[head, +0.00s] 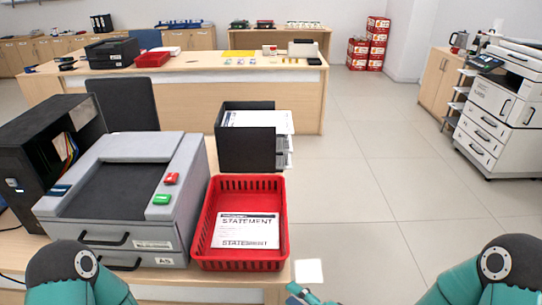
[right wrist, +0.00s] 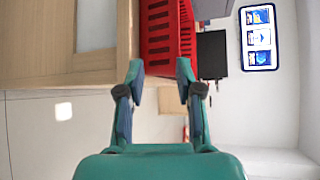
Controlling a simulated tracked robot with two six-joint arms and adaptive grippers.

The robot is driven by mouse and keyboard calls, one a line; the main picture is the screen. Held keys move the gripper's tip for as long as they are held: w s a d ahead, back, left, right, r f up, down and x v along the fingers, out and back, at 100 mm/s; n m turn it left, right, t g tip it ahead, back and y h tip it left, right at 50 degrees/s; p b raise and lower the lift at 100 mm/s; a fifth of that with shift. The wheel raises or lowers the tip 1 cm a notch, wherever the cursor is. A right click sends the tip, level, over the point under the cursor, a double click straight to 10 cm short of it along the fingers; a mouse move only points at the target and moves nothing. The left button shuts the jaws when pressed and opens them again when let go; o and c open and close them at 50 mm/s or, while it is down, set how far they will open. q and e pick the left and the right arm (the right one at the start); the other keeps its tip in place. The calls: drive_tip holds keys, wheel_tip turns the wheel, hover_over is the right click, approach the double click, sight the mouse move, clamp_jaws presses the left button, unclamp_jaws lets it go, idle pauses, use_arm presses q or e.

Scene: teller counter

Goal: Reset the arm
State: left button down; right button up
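My right gripper (right wrist: 160,72) shows in the right wrist view with its two teal fingers apart and nothing between them. The front of the red tray (right wrist: 165,38) and the wooden desk edge lie beyond the fingertips. In the head view only a small part of this gripper (head: 306,295) shows at the bottom edge, just right of the desk's front corner. My right arm comes in at the lower right. My left arm shows at the lower left, and its gripper is out of the frame.
The red tray (head: 205,258) holds printed statement sheets (head: 245,231). Left of it stand a grey machine (head: 150,147) and a black file holder (head: 35,150). A black paper tray (head: 245,150) is behind. A white square (head: 309,271) appears beside the desk. The floor to the right is clear.

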drive_tip(key=s+d+f+n+g+h+p, duration=0.1)
drive_tip(key=s+d+f+g+h, duration=0.15)
drive_tip(key=f, duration=0.45)
drive_tip(key=s+d+f+n+g+h, duration=0.1)
drive_tip(key=s+d+f+g+h, duration=0.15)
drive_tip(key=f, duration=0.45)
drive_tip(key=s+d+f+n+g+h, duration=0.1)
drive_tip(key=s+f+n+g, duration=0.4)
drive_tip(key=s, duration=0.5)
drive_tip(key=n, duration=0.2)
drive_tip(key=shift+s+d+f+n+g, duration=0.2)
drive_tip(key=shift+n+g, duration=0.1)
drive_tip(key=shift+n, duration=0.1)
